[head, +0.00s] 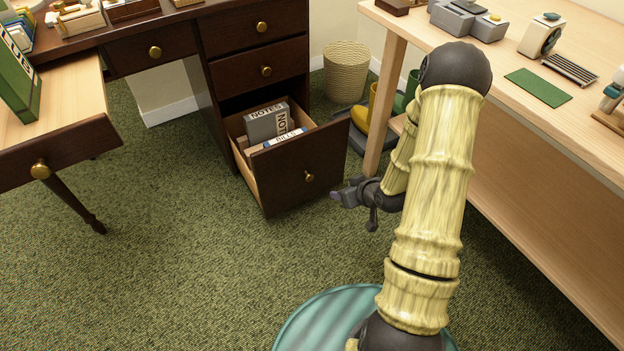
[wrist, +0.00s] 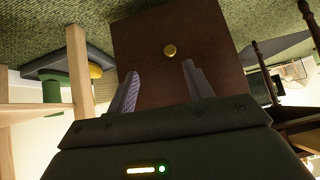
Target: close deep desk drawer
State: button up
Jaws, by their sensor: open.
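The deep desk drawer (head: 290,178) is the bottom one of the dark wood desk (head: 258,70) and stands pulled out. It holds a grey notes box (head: 266,122) and a white and blue item (head: 285,138) marked as bills. Its front carries a round brass knob (head: 309,177). My gripper (head: 340,194) is just right of the drawer front, apart from the knob. In the wrist view my gripper (wrist: 160,85) is open and empty, its two fingers pointing at the brown drawer front (wrist: 150,45), with the knob (wrist: 170,50) beyond and between the fingertips.
A light wood table (head: 385,100) stands on the right, with its leg close to my arm. Boots (head: 378,108) and a wicker basket (head: 346,70) stand behind the drawer. A dark side table with a knobbed drawer (head: 60,150) is at left. The green carpet (head: 190,250) in front is clear.

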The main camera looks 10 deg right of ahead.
notch_tip(320, 180, down, 4)
jog(key=m+t+y, duration=0.1)
jog(key=t+y, duration=0.1)
jog(key=t, duration=0.2)
jog(key=shift+s, duration=0.1)
jog(key=shift+a, duration=0.1)
jog(key=b, duration=0.9)
send_near(311, 177)
jog(key=x, duration=0.8)
jog(key=shift+f, duration=0.4)
jog(key=shift+w+a, duration=0.3)
jog(key=shift+w, duration=0.25)
